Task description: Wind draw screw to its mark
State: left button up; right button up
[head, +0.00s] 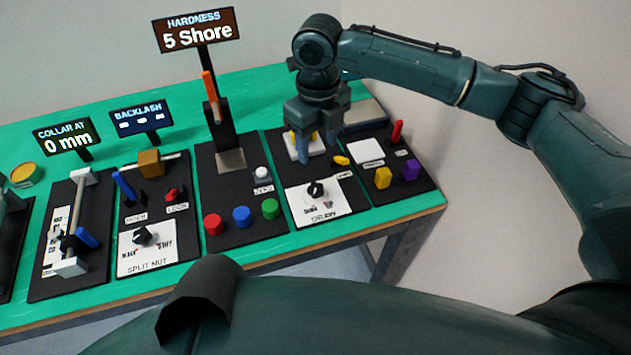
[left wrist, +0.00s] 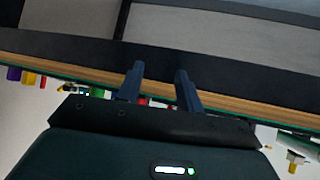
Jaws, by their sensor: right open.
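My right gripper (head: 319,146) is open, fingers pointing down over the panel with the white dial plate (head: 318,203); a white block with yellow (head: 294,154) is partly hidden behind it. Contact cannot be told. My left gripper (left wrist: 158,88) is open and empty in the left wrist view, near the wooden table edge (left wrist: 85,78). No part is legibly labelled draw screw. At left, a rod (head: 75,213) runs between two white end blocks, with a dark collar and blue handle (head: 87,237). The sign above it (head: 67,137) reads "COLLAR AT 0 mm".
Beside it, the "SPLIT NUT" panel (head: 190,243) has a dial, a brown block (head: 149,162) and a blue lever. Red, blue and green buttons (head: 242,215) sit mid-bench. The "HARDNESS 5 Shore" sign (head: 196,30) stands tall behind. The green bench top (head: 270,97) is clear at the back.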

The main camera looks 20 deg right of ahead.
aim_at(317, 189)
notch_tip(317, 189, down, 13)
jog(key=shift+f+p, duration=0.1)
jog(key=shift+p, duration=0.6)
jog(key=c, duration=1)
jog(key=shift+o, duration=0.2)
